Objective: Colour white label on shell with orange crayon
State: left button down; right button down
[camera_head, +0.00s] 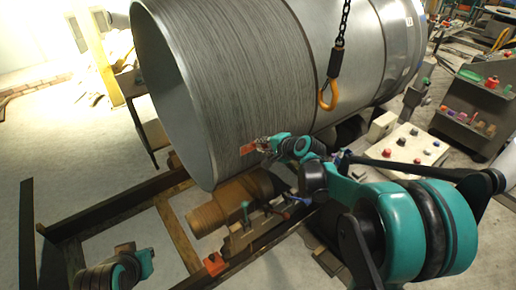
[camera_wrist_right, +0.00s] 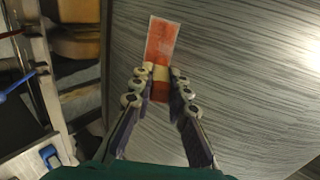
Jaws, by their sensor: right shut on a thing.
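The shell (camera_head: 235,75) is a big grey metal cylinder with a ribbed, dark-streaked surface. Its label (camera_wrist_right: 161,38) is an upright rectangle, mostly covered in orange-red, with a thin pale edge at the top and right. The label also shows as a small orange-red patch in the head view (camera_head: 248,149). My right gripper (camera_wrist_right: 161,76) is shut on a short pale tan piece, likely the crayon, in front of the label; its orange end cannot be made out. Whether it touches the label is unclear. My left gripper (camera_head: 144,264) is low at the left, its fingers unclear.
A yellow hook (camera_head: 328,95) on a chain hangs before the shell. A dark steel frame (camera_head: 110,210) and a brown roller (camera_head: 225,207) lie below it. A control box with buttons (camera_head: 408,146) and a shelf of small items (camera_head: 478,105) stand at right.

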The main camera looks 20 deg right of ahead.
jog(key=a, duration=0.2)
jog(key=s+a, duration=0.1)
jog(key=a, duration=0.1)
jog(key=shift+s, duration=0.1)
jog(key=shift+d, duration=0.1)
dwell(0.3)
jog(key=s+d, duration=0.2)
jog(key=s, duration=0.3)
jog(key=shift+s+p, duration=0.35)
jog(key=s, duration=0.1)
jog(key=s+d, duration=0.1)
jog(key=shift+s, duration=0.4)
